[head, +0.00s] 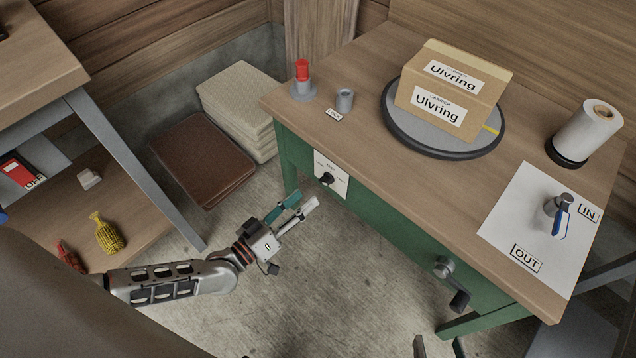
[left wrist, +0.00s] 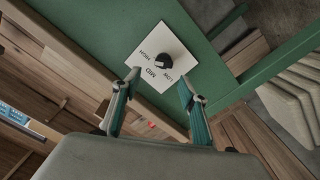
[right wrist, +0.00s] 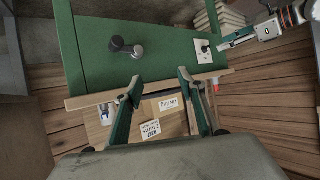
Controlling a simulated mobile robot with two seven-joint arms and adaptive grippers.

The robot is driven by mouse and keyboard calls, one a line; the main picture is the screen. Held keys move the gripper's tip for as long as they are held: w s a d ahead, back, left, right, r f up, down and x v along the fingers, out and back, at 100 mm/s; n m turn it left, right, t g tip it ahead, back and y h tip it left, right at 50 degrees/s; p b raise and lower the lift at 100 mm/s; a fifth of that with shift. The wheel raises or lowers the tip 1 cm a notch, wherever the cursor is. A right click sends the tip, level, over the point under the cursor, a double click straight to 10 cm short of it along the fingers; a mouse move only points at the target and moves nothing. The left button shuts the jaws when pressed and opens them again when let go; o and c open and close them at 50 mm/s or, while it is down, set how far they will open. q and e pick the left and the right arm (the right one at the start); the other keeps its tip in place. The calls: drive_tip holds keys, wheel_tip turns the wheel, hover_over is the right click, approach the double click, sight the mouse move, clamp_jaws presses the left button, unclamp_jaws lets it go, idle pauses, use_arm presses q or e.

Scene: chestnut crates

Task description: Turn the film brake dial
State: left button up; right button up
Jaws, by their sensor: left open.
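The film brake dial is a black knob (head: 326,179) on a white plate (head: 331,189) on the green front of the workbench. In the left wrist view the dial (left wrist: 168,60) is near the centre, and its plate reads LOW, MID and HIGH. A light mark shows on the knob; I cannot tell its exact setting. My left gripper (head: 305,203) is open, in front of and slightly below the dial, apart from it. In the left wrist view the dial lies beyond the gap between its fingertips (left wrist: 158,78). My right gripper (right wrist: 160,80) is open and empty.
A crank handle (head: 452,284) sticks out of the green front at right. On the benchtop (head: 390,177) are a turntable (head: 427,143) with an Ulvring box (head: 450,90), a red-topped post (head: 303,78), a grey cup (head: 344,100) and a film roll (head: 588,132). Stacked pads (head: 240,100) stand at the back left.

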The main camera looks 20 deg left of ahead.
sight(322, 182)
use_arm(q)
drive_tip(key=shift+n, duration=0.3)
drive_tip(key=x, duration=0.2)
drive_tip(key=b+x, duration=0.1)
drive_tip(key=x, duration=0.1)
drive_tip(key=f+x, duration=0.1)
drive_tip(key=x, duration=0.1)
drive_tip(key=shift+w+r, duration=0.1)
drive_tip(key=shift+w, duration=0.25)
drive_tip(key=shift+w+d+r, duration=0.1)
drive_tip(key=shift+w, duration=0.4)
use_arm(e)
drive_tip(key=shift+w+a+r+t+y, duration=0.2)
drive_tip(key=shift+w+a+r, duration=0.1)
drive_tip(key=shift+r, duration=0.1)
drive_tip(key=shift+w+a+r+t+y, duration=0.1)
drive_tip(key=shift+w+a+r+t, duration=0.15)
drive_tip(key=shift+r, duration=0.15)
drive_tip(key=shift+m, duration=0.3)
use_arm(q)
drive_tip(key=shift+r, duration=0.1)
drive_tip(key=c, duration=1.1)
use_arm(e)
drive_tip(key=shift+s+f, duration=0.15)
